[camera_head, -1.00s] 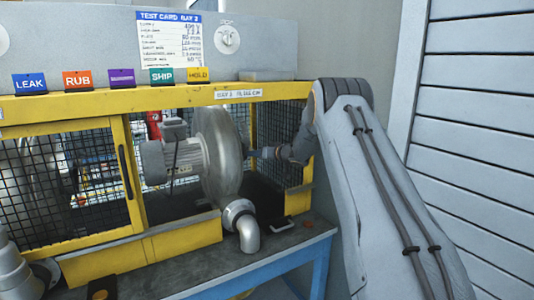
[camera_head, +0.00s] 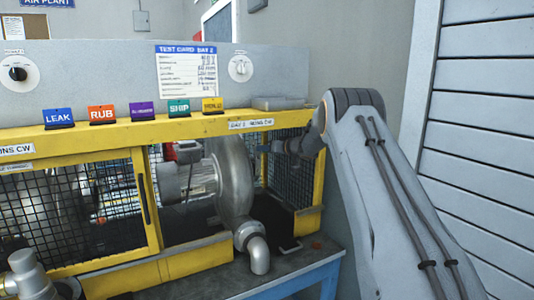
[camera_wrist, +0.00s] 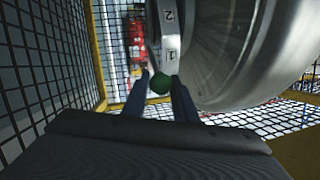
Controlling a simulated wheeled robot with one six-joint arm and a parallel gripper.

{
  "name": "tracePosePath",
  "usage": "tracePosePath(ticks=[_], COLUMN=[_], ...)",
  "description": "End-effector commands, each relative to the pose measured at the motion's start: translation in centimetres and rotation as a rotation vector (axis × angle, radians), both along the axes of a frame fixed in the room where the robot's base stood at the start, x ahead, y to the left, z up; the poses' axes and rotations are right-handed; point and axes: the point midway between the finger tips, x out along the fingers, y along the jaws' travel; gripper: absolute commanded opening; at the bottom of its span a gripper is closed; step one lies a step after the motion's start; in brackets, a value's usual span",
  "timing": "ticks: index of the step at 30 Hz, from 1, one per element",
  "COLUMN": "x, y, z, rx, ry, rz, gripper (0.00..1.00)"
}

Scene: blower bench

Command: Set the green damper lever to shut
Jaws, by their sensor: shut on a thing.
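The green damper lever shows its round green knob (camera_wrist: 160,83) in the wrist view, between the two dark fingers of my gripper (camera_wrist: 163,88). The fingers are closed on it. Above the knob is a pale scale plate (camera_wrist: 169,30) marked 2 and 1, beside the silver blower housing (camera_wrist: 235,45). In the head view the blower (camera_head: 236,180) stands inside the yellow guard frame. My wrist reaches in at the right of the blower there, and the lever and fingertips cannot be made out.
Yellow framing (camera_head: 210,128) and black mesh surround the blower closely. A bent silver pipe (camera_head: 259,255) sticks out in front. Coloured signs, among them LEAK (camera_head: 59,118), stand on the top rail. A red object (camera_wrist: 135,35) is beyond the mesh. A slatted wall (camera_head: 480,140) is at the right.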

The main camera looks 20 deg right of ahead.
Motion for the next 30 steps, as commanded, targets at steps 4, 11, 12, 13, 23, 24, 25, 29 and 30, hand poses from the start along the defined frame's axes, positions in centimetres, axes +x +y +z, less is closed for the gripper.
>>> tracePosePath(ticks=[4,11,12,13,23,24,25,29,30], x=[0.37,0.57,0.57,0.57,0.55,0.54,0.53,0.5,0.49], y=[0.27,0.32,0.32,0.32,0.31,0.3,0.28,0.09,0.05], z=[0.87,1.11,1.11,1.11,1.01,0.98,0.94,0.86,0.84], rx=[0.0,0.001,0.001,0.001,0.0,0.0,0.0,0.0,0.0], ry=[-0.005,-0.006,-0.005,-0.005,-0.004,-0.004,-0.003,-0.002,-0.002], rz=[0.004,0.003,0.003,0.003,0.003,0.003,0.003,0.0,0.0], gripper=[0.0,0.0,0.0,0.0,0.41,0.43,0.43,0.43,0.43])
